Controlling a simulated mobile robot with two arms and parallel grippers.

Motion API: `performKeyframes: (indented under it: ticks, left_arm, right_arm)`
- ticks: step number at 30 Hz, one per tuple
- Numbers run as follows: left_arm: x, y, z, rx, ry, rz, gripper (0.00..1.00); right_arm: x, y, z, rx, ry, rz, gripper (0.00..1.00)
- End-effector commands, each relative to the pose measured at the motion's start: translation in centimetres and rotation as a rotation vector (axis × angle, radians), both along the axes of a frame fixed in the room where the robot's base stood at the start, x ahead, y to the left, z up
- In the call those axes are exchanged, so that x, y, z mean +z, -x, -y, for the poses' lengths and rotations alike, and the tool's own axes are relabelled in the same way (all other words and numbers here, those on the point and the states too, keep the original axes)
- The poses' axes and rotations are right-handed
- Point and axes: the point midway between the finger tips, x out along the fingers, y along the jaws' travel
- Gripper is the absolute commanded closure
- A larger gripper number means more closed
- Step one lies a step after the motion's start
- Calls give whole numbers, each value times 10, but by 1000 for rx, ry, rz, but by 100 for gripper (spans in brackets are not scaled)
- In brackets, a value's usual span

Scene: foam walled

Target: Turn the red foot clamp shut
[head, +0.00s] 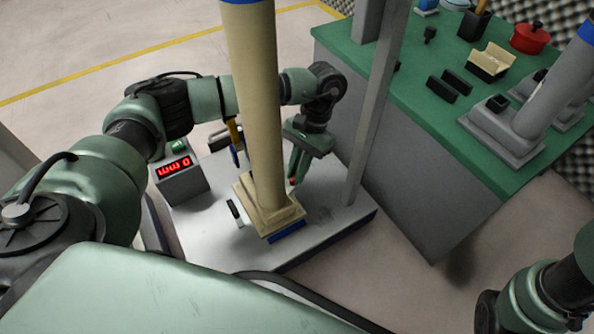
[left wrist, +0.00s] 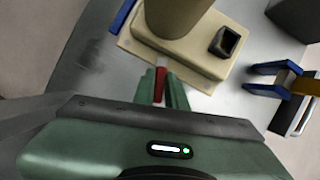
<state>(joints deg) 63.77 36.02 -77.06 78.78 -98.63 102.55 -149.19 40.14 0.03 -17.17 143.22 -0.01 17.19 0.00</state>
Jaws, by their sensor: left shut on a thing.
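The red foot clamp (head: 293,181) shows as a small bit of red beside the foot of the beige column (head: 262,110). In the left wrist view its red lever (left wrist: 160,83) stands between my fingertips, at the edge of the beige base (left wrist: 137,47). My left gripper (head: 295,178) points down behind the column and is shut on the red lever. It also shows in the left wrist view (left wrist: 163,92). The lower part of the clamp is hidden by the fingers. My right arm enters at the lower right, but its gripper is out of the picture.
The column's base (head: 250,210) stands on a grey plate (head: 215,250). A box with a red display (head: 175,168) is to its left. A grey upright post (head: 372,110) rises on the right. A green-topped bench (head: 410,110) with several items stands beyond it.

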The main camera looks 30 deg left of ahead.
Motion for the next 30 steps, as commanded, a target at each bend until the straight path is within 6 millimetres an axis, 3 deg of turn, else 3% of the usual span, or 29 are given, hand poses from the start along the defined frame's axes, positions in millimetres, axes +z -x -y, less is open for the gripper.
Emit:
performKeyframes:
  ticks: [12,29,30]
  left_arm:
    - [1,-1,0,-191,-1,4,100]
    - [1,-2,0,-216,0,6,100]
    - [1,-2,0,-216,0,6,79]
  right_arm:
    - [0,0,0,0,0,0,17]
    - [0,0,0,1,0,0,17]
    - [0,0,0,1,0,0,17]
